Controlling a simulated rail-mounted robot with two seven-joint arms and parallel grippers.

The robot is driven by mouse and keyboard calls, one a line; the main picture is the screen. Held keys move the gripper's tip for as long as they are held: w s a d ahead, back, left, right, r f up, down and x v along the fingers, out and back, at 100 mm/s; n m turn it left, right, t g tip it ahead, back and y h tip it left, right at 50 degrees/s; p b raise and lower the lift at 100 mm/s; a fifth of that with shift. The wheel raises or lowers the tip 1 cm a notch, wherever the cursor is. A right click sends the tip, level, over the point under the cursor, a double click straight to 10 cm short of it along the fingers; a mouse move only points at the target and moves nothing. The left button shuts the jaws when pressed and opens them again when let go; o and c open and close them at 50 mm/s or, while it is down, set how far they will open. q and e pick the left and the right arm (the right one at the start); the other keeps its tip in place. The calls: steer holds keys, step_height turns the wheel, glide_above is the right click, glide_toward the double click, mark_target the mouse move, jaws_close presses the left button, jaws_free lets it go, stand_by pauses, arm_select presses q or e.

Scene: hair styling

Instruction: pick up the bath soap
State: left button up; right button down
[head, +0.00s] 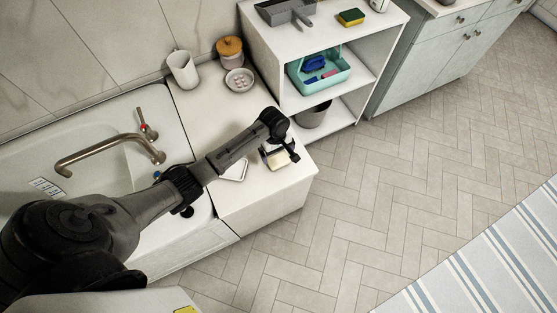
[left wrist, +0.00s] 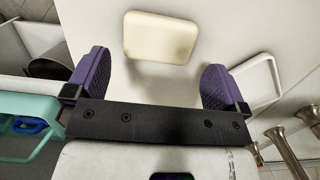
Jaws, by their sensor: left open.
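The bath soap, a cream rounded bar (left wrist: 161,37), lies on the white counter in the left wrist view. In the head view the soap (head: 275,159) shows partly, under my left gripper (head: 279,155), near the counter's front right corner. In the left wrist view my left gripper (left wrist: 157,72) is open, its two purple fingers wide apart. The soap appears ahead of the fingertips, within the gap's width, and is not gripped. Its height below the fingers is hard to tell. My right gripper is in neither view.
An empty white soap dish (head: 236,170) lies left of the soap. A bathtub with a tap (head: 115,146) is at left. A white cup (head: 183,70), a wooden-lidded jar (head: 230,48) and a round dish (head: 239,80) stand at the back. A shelf holds a teal caddy (head: 329,80).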

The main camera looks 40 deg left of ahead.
mark_target(278, 159)
arm_select(q)
steer(key=shift+d+f, duration=0.15)
steer(key=shift+f, duration=1)
steer(key=shift+d+f, duration=0.15)
steer(key=shift+f, duration=1)
steer(key=c, duration=0.8)
